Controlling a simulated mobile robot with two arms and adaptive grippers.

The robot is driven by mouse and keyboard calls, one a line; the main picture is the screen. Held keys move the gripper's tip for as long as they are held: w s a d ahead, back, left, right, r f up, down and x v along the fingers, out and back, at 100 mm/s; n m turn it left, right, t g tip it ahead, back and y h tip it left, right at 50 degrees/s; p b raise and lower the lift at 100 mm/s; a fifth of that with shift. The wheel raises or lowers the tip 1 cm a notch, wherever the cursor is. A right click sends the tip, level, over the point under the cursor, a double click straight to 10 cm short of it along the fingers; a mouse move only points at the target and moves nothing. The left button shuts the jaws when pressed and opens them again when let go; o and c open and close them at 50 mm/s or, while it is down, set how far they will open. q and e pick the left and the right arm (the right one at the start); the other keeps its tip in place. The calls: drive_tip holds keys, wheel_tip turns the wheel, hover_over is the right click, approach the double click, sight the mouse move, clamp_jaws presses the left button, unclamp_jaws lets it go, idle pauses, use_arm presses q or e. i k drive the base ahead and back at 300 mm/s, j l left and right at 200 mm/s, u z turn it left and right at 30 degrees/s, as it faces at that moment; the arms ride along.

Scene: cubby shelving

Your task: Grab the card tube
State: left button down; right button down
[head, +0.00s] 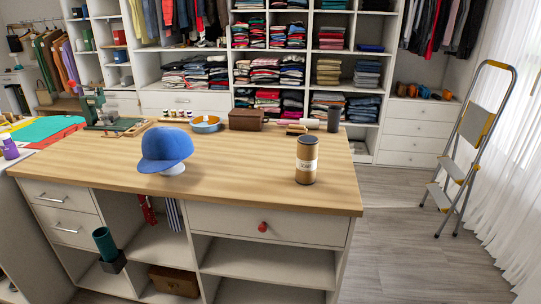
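A brown cylindrical card tube (306,172) with a dark top rim and a white label stands upright on the wooden counter top (230,185), near its right front corner. Its whole front side shows and nothing covers it. Neither of my grippers is in the head view.
A blue cap (165,147) on a white stand is left of the tube. A brown box (246,120), a blue round dish (206,125) and a dark cylinder (334,119) stand along the back edge. Counter around the tube is clear. A stepladder (468,145) stands right.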

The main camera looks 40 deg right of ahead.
sight(307, 149)
drive_tip(key=z, duration=1.55)
